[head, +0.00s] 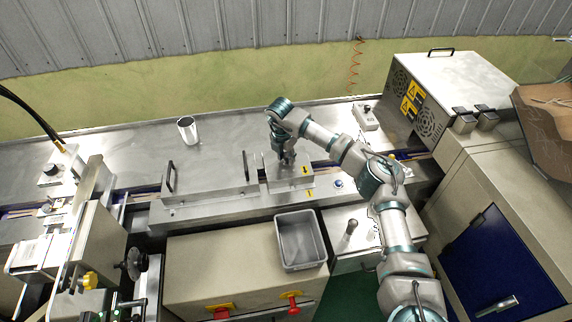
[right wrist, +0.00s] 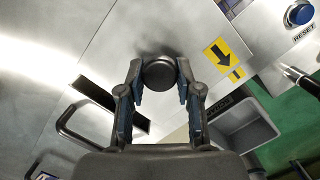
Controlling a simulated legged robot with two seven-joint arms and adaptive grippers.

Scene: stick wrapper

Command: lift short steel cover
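The short steel cover (head: 290,183) is a low grey metal box on the machine bed, with a small yellow arrow label on it. In the right wrist view its top (right wrist: 190,35) shows a round dark knob (right wrist: 159,73) and a larger yellow arrow label. My right gripper (head: 287,160) reaches down onto the cover from above. In the right wrist view its two fingertips (right wrist: 160,75) are on either side of the knob and look closed against it. The cover appears seated level on the bed. I cannot make out my left gripper in the head view.
A longer steel cover (head: 208,182) with two upright handles lies just left of the short one. A grey bin (head: 300,240) stands in front, and a metal cup (head: 187,130) stands behind. A vented box (head: 447,95) is at the back right. A blue reset button (right wrist: 299,13) is nearby.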

